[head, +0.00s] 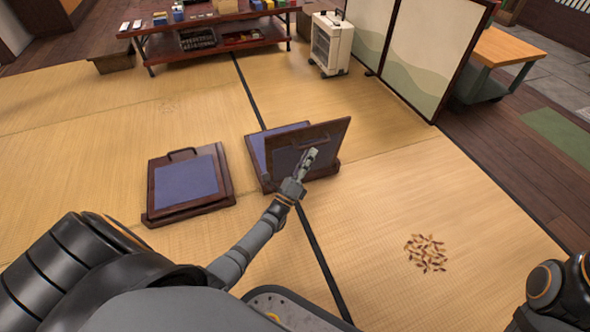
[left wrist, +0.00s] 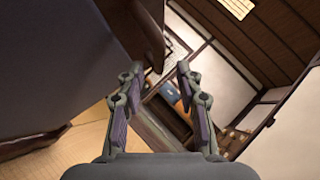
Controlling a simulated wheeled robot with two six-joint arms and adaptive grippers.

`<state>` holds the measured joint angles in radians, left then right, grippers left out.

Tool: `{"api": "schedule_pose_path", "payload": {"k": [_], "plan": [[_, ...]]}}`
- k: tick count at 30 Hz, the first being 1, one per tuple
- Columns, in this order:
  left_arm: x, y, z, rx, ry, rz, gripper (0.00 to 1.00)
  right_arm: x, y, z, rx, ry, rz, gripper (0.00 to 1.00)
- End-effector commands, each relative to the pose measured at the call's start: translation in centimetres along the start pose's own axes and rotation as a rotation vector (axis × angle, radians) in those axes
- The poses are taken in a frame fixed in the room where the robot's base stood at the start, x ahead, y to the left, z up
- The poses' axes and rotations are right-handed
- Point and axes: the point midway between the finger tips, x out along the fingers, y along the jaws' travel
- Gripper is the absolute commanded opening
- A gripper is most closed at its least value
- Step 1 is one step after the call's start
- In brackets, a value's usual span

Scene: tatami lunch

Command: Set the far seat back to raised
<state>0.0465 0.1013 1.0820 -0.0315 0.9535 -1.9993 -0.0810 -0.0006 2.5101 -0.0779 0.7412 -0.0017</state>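The far seat (head: 257,150) is a dark wood floor seat with a blue pad, right of the other seat. Its back (head: 330,138) stands up at a steep tilt, with a handle on the face toward me. My left gripper (head: 309,158) is in front of that back's face, near its middle. In the left wrist view its two fingers (left wrist: 159,78) are apart with nothing between them. A dark panel (left wrist: 55,50), likely the seat back, fills the left there. I cannot tell whether the gripper touches it. My right gripper is out of view.
A second seat (head: 187,182) with a blue pad lies low and flat at left. Dried leaves or flakes (head: 426,253) lie on the tatami at right. A white heater (head: 331,44), folding screen (head: 431,50) and low shelf (head: 215,42) stand behind. Open tatami surrounds the seats.

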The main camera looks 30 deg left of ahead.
Motion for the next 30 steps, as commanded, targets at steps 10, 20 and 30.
{"api": "schedule_pose_path", "payload": {"k": [10, 20, 30], "plan": [[-7.7, -3.8, 2.4, 0.001, 0.000, -0.002, 0.36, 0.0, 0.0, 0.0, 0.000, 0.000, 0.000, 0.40], [-9.6, -4.8, 3.1, 0.000, 0.000, 0.001, 0.36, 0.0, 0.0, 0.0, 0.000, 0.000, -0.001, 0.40], [-9.6, -4.7, 3.1, 0.000, 0.000, 0.001, 0.36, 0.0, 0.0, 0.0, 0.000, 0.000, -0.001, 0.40]]}}
